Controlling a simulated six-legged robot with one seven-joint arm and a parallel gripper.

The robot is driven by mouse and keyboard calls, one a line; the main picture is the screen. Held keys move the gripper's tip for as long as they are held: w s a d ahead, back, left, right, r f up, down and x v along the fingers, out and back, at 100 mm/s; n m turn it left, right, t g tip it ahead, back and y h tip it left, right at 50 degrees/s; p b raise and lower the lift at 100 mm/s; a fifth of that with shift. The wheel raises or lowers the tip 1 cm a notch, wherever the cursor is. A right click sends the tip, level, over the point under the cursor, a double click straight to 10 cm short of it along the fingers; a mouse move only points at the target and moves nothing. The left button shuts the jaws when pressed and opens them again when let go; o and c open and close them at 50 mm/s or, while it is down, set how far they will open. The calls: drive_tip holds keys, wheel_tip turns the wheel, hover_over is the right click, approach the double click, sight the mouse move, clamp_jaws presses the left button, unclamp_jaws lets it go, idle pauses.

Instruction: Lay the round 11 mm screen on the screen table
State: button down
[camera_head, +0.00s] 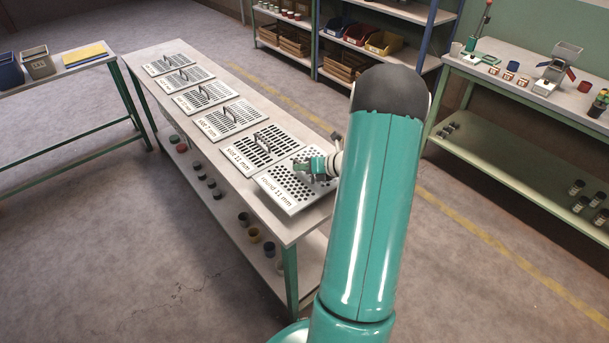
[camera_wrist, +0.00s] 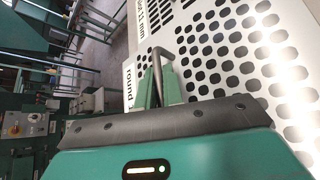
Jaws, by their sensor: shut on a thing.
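The round 11 mm screen (camera_head: 273,183) is a pale metal plate with round holes and its name printed along one edge. It is at the near end of the row of screens on the long table (camera_head: 244,208). In the wrist view the same screen (camera_wrist: 211,68) fills the upper right. My gripper (camera_head: 310,167) is above this screen and shut on its dark bar handle (camera_wrist: 155,66); the fingers hide part of the handle. I cannot tell whether the plate rests on the tabletop or is slightly above it.
The slot 11 mm screen (camera_head: 240,156) lies close beside the round one, with several more screens farther along the row. A shelf below the table holds jars. A second bench (camera_head: 500,66) stands at the right, with floor between. My arm covers part of the view.

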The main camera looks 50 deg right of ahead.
sight(305, 175)
drive_tip(key=shift+d+f, duration=0.2)
drive_tip(key=shift+f, duration=0.05)
drive_tip(key=shift+d+f, duration=0.15)
drive_tip(key=shift+f, duration=1.5)
drive_tip(key=shift+w+f, duration=0.1)
drive_tip(key=shift+f, duration=0.1)
drive_tip(key=c, duration=1.5)
unclamp_jaws()
drive_tip(key=shift+r, duration=0.15)
drive_tip(key=v, duration=1.2)
